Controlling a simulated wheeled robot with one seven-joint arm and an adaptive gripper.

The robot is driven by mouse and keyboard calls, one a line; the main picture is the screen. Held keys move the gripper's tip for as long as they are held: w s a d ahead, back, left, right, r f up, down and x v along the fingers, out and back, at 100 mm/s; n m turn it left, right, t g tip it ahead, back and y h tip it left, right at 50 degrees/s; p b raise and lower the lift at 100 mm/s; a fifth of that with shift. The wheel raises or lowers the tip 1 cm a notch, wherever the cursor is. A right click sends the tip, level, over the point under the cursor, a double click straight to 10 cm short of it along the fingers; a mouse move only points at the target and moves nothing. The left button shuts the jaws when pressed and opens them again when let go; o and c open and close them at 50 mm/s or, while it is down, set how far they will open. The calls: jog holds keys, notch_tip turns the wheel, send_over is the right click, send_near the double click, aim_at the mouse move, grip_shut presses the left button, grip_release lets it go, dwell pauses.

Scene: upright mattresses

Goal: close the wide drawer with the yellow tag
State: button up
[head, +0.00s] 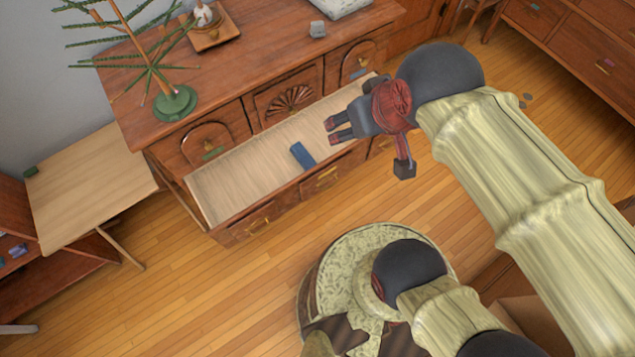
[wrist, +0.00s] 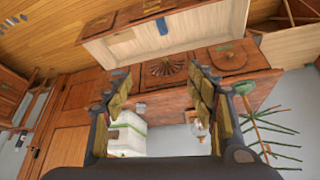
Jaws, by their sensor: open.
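The wide drawer (head: 240,180) of the wooden dresser is pulled out, showing its pale, bare inside. A small blue block (head: 302,155) lies in it. A yellowish patch (head: 326,178), a tag or handle, shows on its front; which one I cannot tell. My gripper (head: 334,128) is open and empty, appearing over the right part of the drawer; contact cannot be judged. In the wrist view the open drawer (wrist: 205,32) appears upside down at the top, beyond my spread fingers (wrist: 160,95), with the blue block (wrist: 162,26) inside.
The dresser top (head: 260,50) holds a sparse tree in a green base (head: 175,103), a small wooden tray (head: 210,38) and a grey block (head: 318,29). A pale table (head: 90,185) stands left. Another cabinet (head: 590,50) stands far right.

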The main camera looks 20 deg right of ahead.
jog(key=c, duration=0.3)
